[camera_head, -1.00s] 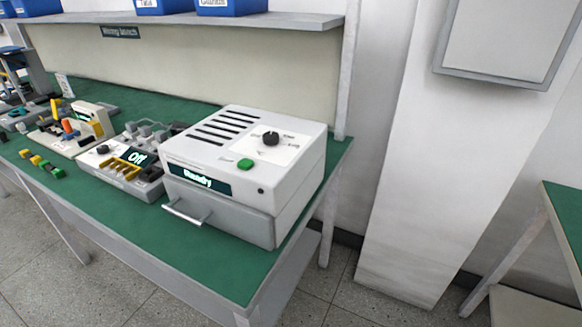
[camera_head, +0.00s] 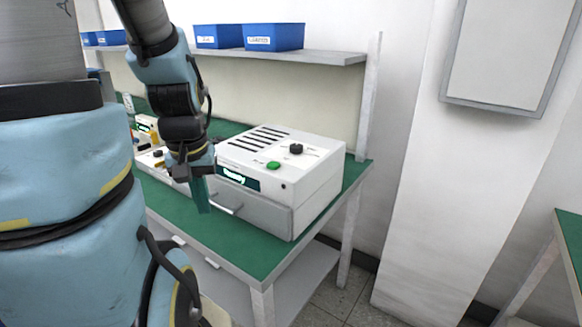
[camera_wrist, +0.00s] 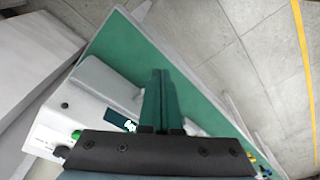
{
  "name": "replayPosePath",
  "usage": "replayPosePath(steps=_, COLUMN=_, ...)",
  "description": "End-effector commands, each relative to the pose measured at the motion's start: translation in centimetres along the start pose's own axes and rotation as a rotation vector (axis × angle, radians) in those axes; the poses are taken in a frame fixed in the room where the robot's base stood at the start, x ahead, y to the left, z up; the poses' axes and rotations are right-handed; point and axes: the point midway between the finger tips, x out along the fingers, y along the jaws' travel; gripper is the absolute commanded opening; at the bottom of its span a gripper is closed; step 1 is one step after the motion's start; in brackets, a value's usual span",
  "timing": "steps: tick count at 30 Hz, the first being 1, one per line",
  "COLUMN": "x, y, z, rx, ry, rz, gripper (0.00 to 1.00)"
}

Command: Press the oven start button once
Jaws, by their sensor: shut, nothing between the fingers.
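The oven (camera_head: 318,178) is a white and grey box on the green bench, with a black dial (camera_head: 296,149) and a round green start button (camera_head: 273,165) on its top. Its front display (camera_head: 238,177) is lit and seems to read "Ready". My gripper (camera_head: 203,208) points down in front of the oven's left front, apart from the button. Its teal fingers are together with nothing between them. In the wrist view the gripper (camera_wrist: 160,75) hangs over the bench edge beside the oven, and the green button (camera_wrist: 76,135) is partly hidden by the gripper mount.
The green bench top (camera_head: 262,255) is clear along its front edge. Other devices (camera_head: 147,130) stand left of the oven, partly behind my arm. A shelf (camera_head: 300,56) with blue bins (camera_head: 273,37) hangs above. A white pillar (camera_head: 425,190) stands to the right.

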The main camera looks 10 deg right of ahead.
Motion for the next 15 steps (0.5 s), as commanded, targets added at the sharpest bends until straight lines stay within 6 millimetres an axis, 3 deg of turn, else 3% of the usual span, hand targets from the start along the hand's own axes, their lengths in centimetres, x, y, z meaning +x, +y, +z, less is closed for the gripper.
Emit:
replayPosePath(steps=8, x=0.0, y=0.3, z=-0.3, rx=0.006, ry=-0.006, rz=-0.005, gripper=0.00)
replayPosePath(steps=11, x=-0.2, y=1.3, z=-1.4, rx=0.021, ry=-0.029, rz=-0.029, gripper=0.00)
replayPosePath(steps=15, x=-1.1, y=3.9, z=-4.2, rx=0.043, ry=-0.065, rz=-0.137, gripper=0.00)
